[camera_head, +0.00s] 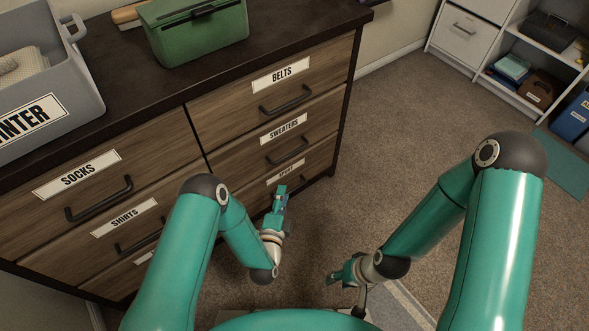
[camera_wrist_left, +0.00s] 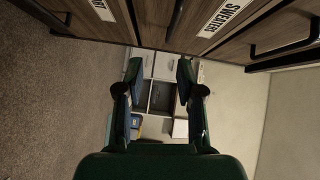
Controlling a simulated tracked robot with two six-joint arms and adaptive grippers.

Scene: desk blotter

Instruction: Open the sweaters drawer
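The sweaters drawer (camera_head: 258,150) is the middle one in the dresser's right column. Its front looks flush with the drawers around it. Its white label (camera_head: 284,128) sits above a dark bar handle (camera_head: 288,152). In the left wrist view, the sweaters label (camera_wrist_left: 228,15) and the handle (camera_wrist_left: 175,20) are at the top edge. My left gripper (camera_head: 281,196) is in front of the lowest right drawer, below the sweaters handle and apart from it. In the left wrist view its fingers (camera_wrist_left: 159,70) are spread and empty. My right gripper (camera_head: 337,278) is low over the carpet; its finger opening is unclear.
The belts drawer (camera_head: 235,110) is above, and the lowest right drawer (camera_head: 258,196) is below, partly hidden by my left gripper. A green box (camera_head: 195,35) and a grey bin (camera_head: 82,85) stand on the dresser. Carpet (camera_head: 400,140) lies clear to the right.

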